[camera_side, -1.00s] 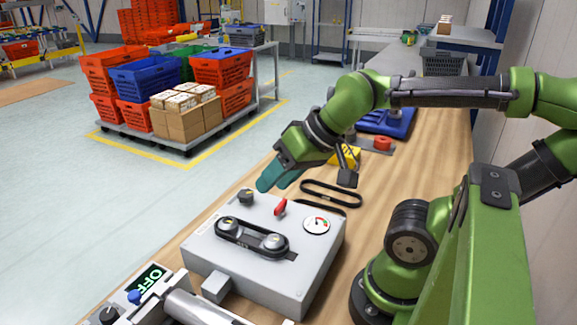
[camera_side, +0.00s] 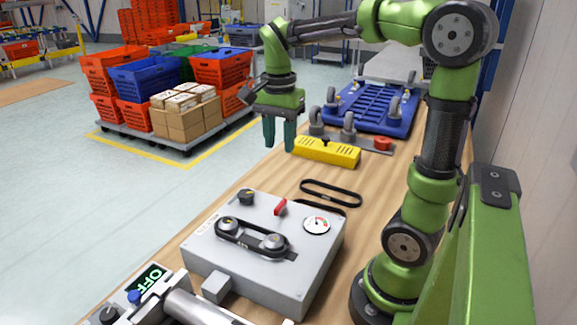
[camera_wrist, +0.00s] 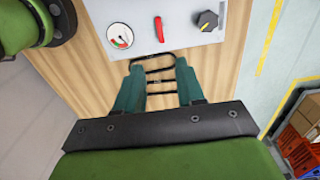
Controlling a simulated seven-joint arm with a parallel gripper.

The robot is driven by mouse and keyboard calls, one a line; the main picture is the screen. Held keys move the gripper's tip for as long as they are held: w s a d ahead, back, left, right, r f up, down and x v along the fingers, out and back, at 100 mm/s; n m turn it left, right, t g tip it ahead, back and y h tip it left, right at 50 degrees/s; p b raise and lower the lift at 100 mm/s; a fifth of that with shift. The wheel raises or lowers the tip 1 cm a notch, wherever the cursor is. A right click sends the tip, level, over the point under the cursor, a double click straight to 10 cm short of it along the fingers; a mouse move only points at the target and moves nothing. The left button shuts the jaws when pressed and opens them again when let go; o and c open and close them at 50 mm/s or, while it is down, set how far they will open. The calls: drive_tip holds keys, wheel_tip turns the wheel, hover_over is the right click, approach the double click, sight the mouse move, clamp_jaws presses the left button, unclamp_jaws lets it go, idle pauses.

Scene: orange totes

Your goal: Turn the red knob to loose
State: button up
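The red knob (camera_side: 281,207) is a small bar-shaped lever on top of the grey machine box (camera_side: 320,262), between a black knob (camera_side: 246,197) and a round gauge (camera_side: 317,224). In the wrist view the red knob (camera_wrist: 159,29) shows near the top, pointing along the picture's height. My gripper (camera_side: 279,147) hangs with its teal fingers down, above and behind the box, apart from the red knob. In the wrist view my gripper (camera_wrist: 160,63) has a clear gap between its fingers and is empty. The writing around the knob is too small to read.
A belt on two pulleys (camera_side: 250,238) sits on the box. Loose black belts (camera_side: 331,190) lie behind it on the wooden bench. A yellow block (camera_side: 327,151), a fixture with a red round knob (camera_side: 383,143) and a blue tray (camera_side: 372,108) stand farther back. An OFF display (camera_side: 150,280) is in front.

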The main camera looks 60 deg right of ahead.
sight(281, 203)
wheel_tip(281, 203, down, 16)
drive_tip(key=shift+f, duration=0.2)
idle(0.4)
clamp_jaws()
